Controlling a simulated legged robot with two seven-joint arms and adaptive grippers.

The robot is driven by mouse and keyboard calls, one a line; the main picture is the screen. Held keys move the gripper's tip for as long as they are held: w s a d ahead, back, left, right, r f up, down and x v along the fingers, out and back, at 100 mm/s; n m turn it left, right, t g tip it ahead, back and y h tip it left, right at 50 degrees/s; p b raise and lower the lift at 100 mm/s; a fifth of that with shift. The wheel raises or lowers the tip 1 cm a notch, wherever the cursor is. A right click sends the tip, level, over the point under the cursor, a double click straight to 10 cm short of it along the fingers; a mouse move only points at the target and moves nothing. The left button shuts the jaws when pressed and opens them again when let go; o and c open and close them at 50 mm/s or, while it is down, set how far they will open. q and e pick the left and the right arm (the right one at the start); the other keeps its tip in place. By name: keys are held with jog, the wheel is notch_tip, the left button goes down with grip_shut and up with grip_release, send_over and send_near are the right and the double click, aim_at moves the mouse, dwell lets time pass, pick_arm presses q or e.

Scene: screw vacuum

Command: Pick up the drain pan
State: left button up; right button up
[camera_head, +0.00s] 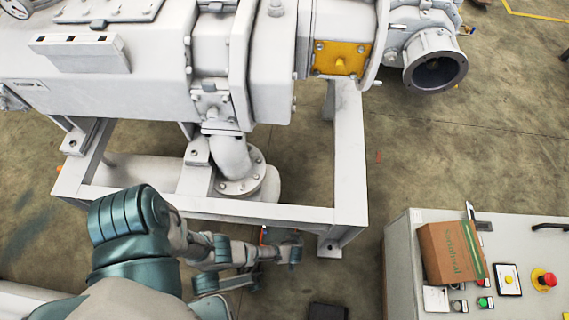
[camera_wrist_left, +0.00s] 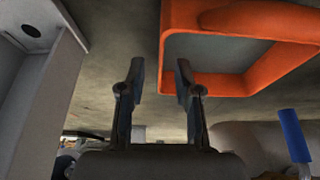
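The orange drain pan (camera_wrist_left: 240,85) shows in the left wrist view at the upper right, cut off by the frame edge. It has a thick orange rim around a grey inside. My left gripper (camera_wrist_left: 158,75) is open, with its two fingers apart and nothing seen between them. In the head view my left gripper (camera_head: 270,255) is low beside the machine frame, and the pan cannot be made out clearly there. My right gripper is not in view.
The grey machine frame (camera_head: 350,165) stands around the left gripper's area, with a leg close by. A control cabinet (camera_head: 402,260) at the right carries a cardboard box (camera_head: 448,255). A blue cylinder (camera_wrist_left: 293,135) shows at the wrist view's right. Floor between frame and cabinet is mostly clear.

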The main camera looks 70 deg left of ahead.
pick_arm(q)
jog(key=f, duration=0.1)
jog(key=f+b, duration=0.1)
jog(key=f, duration=0.1)
jog(key=shift+s+a, duration=0.15)
jog(key=shift+a, duration=0.25)
jog(key=shift+w+d+r, duration=0.1)
jog(key=shift+w+r, duration=0.2)
grip_shut()
